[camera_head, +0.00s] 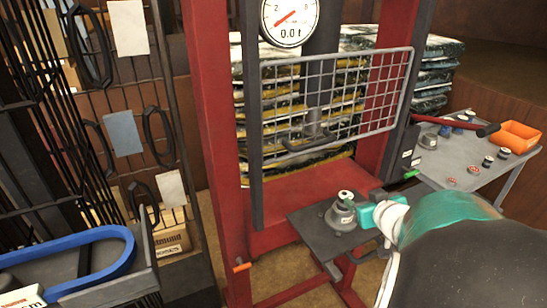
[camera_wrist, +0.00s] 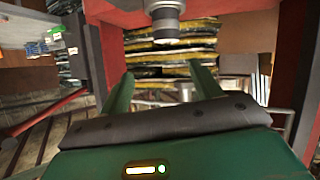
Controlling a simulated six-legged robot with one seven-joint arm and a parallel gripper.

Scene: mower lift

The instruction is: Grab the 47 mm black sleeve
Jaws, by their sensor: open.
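My gripper (camera_head: 366,214) is in front of the press, left of the trolley and away from those sleeves. It is beside a round metal part (camera_head: 341,215) on a dark plate. In the wrist view my gripper (camera_wrist: 164,78) has its green fingers spread, with nothing seen between them. A grey cylinder (camera_wrist: 165,24) shows beyond the fingertips.
The trolley (camera_head: 430,168) also carries an orange bin (camera_head: 519,136), red rings (camera_head: 473,170) and blue parts (camera_head: 445,130). A rack with a blue belt (camera_head: 100,236) is at left.

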